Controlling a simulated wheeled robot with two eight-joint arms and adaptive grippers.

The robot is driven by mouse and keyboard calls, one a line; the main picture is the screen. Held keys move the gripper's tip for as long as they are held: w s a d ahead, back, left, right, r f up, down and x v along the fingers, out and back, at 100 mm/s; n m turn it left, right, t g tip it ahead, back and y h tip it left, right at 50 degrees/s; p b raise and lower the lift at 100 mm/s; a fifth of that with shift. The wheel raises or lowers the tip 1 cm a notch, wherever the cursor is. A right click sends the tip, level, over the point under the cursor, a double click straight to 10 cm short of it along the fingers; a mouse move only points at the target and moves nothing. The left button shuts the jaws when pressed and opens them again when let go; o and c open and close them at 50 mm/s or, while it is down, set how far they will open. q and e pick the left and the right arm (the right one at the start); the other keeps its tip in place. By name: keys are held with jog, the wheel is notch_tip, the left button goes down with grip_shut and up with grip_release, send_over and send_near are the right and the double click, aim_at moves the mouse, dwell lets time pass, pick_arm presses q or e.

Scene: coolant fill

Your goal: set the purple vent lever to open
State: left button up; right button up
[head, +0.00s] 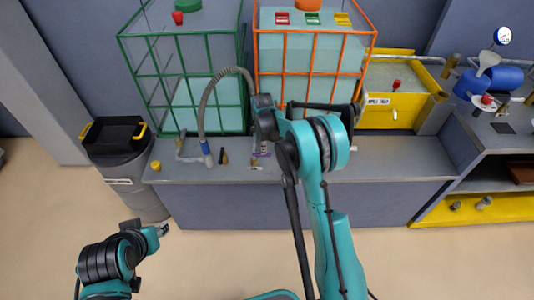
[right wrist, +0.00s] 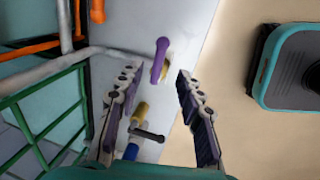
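The purple vent lever (right wrist: 160,58) stands out from the grey bench top in the right wrist view, just beyond and between my right gripper's fingertips. The right gripper (right wrist: 157,78) is open, with a finger on either side of the view and nothing held. A small bit of the purple lever (head: 263,152) shows in the head view, under my right arm, which hides most of the area and the right gripper's fingers. My left gripper (head: 160,230) is at the lower left over the floor, away from the bench; its fingers are too small to read.
A green-framed tank (head: 185,85) and an orange-framed tank (head: 310,55) stand at the bench's back. A grey hose (head: 204,105) with a blue end is left of the lever. A dark lever (right wrist: 148,135) lies near the fingers. A bin (head: 118,150) stands left.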

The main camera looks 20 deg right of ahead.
aim_at(261, 156)
jog(key=f, duration=0.2)
jog(key=w+f+b, duration=0.1)
jog(key=f, duration=0.1)
jog(key=f+b, duration=0.1)
jog(key=f, duration=0.2)
jog(key=shift+w+d, duration=0.15)
grip_shut()
